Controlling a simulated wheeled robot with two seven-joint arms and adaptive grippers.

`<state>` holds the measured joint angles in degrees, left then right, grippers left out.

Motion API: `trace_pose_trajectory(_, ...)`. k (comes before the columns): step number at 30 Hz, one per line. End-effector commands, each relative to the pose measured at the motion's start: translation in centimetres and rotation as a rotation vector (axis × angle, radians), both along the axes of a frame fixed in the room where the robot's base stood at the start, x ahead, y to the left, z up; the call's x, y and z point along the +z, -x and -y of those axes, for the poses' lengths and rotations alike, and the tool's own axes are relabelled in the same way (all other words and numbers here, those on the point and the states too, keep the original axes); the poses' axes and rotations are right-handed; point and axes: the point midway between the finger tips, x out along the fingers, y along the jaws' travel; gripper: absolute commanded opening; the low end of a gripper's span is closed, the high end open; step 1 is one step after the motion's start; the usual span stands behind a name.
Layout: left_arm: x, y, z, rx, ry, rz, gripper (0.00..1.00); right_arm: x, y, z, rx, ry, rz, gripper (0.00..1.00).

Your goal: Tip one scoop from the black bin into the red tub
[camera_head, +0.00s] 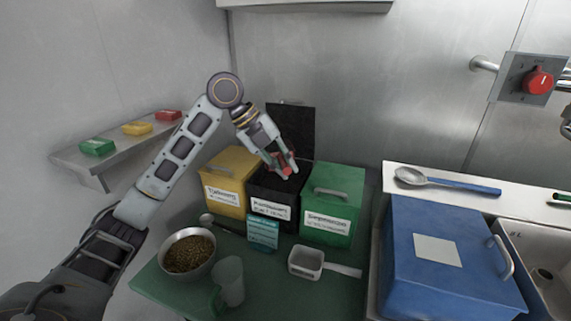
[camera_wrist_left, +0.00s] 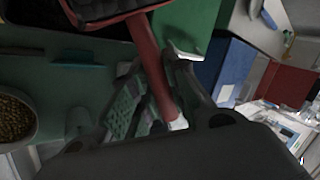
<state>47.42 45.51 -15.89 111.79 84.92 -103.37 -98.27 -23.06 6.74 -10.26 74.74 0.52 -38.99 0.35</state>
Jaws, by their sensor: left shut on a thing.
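The black bin (camera_head: 272,207) stands between a yellow and a green bin, its dark lid (camera_head: 292,128) raised at the back. My left gripper (camera_head: 284,165) is above the bin's opening, shut on the red handle of a scoop (camera_head: 289,171). In the left wrist view the red handle (camera_wrist_left: 151,65) runs between the fingers to the scoop's head (camera_wrist_left: 104,10), cut by the top edge. What the scoop holds cannot be made out. A small red tub (camera_head: 168,115) sits on the wall shelf at the left, right of a yellow and a green one. My right gripper is out of view.
The yellow bin (camera_head: 224,183) and green bin (camera_head: 333,200) flank the black one. A bowl of beans (camera_head: 188,252), a clear jug (camera_head: 229,281), a teal box (camera_head: 263,232) and a white scoop (camera_head: 307,263) stand in front. A blue container (camera_head: 450,262) stands right.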

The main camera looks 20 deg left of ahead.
Motion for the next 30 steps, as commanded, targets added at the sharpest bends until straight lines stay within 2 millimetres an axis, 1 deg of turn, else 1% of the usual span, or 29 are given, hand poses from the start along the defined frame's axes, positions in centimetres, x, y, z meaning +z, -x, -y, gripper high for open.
trace_pose_trajectory(9, 1.0, 1.5, 0.2, 0.000, -0.021, 0.035, 0.00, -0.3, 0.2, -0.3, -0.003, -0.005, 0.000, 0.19)
trace_pose_trajectory(18, 1.7, 2.8, 0.4, -0.001, -0.040, 0.064, 0.00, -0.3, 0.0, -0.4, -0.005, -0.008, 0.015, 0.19)
trace_pose_trajectory(25, 2.0, 3.4, 0.4, 0.000, -0.048, 0.076, 0.00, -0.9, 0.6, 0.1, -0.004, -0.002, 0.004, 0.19)
trace_pose_trajectory(30, 2.1, 3.5, 0.5, -0.001, -0.049, 0.078, 0.00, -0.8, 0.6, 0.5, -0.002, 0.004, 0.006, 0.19)
